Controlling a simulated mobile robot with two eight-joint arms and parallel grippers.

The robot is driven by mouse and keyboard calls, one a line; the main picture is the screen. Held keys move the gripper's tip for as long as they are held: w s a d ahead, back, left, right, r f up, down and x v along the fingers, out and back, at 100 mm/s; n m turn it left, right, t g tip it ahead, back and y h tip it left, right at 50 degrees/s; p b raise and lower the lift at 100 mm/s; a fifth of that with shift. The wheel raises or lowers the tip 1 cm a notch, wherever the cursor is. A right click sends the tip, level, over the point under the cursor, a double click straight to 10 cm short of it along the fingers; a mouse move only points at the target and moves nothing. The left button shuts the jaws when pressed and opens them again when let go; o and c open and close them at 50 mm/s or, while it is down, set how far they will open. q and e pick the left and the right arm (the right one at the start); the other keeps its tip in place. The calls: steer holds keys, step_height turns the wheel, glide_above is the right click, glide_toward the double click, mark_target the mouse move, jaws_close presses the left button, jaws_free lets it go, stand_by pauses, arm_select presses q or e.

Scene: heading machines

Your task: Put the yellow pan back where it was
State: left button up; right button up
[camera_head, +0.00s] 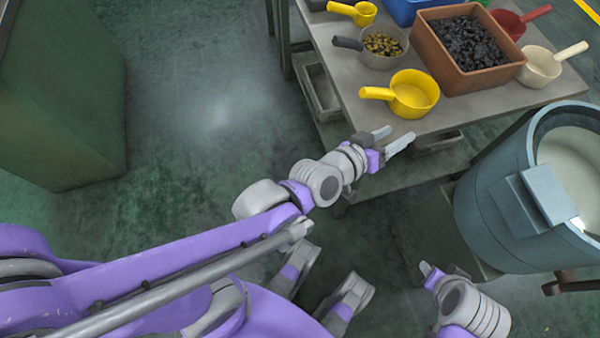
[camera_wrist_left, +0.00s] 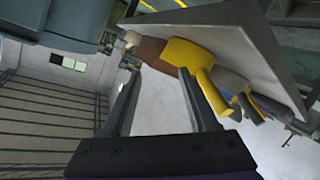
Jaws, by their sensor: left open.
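A large yellow pan (camera_head: 412,93) sits upright near the front edge of the grey table (camera_head: 350,84), its handle pointing left. It also shows in the left wrist view (camera_wrist_left: 187,54), with its handle reaching toward the right finger. A smaller yellow pan (camera_head: 362,14) stands at the table's back left. My left gripper (camera_head: 392,140) is open and empty, just in front of the table edge and apart from the large pan. The left wrist view shows its two fingers (camera_wrist_left: 158,78) spread. My right gripper (camera_head: 441,271) is low at the lower right; its jaw opening is unclear.
A grey pan with yellowish bits (camera_head: 384,45), a brown crate of dark lumps (camera_head: 472,58), a cream pan (camera_head: 541,66) and a red pan (camera_head: 510,22) crowd the table. A blue-grey drum (camera_head: 500,215) stands right. A green cabinet (camera_head: 70,95) stands left, with open floor between.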

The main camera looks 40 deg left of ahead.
arm_select(q)
steer(key=s+a+f+m+g+y, duration=0.1)
steer(key=s+a+f+g, duration=0.3)
steer(key=s, duration=0.4)
steer(key=s+a+f+m+g+y, duration=0.2)
steer(key=s+a+f+g, duration=0.3)
steer(key=s+a, duration=0.3)
steer(key=shift+s+a+f+y, duration=0.15)
steer(key=shift+s+f+y, duration=0.2)
steer(key=shift+f+y, duration=0.4)
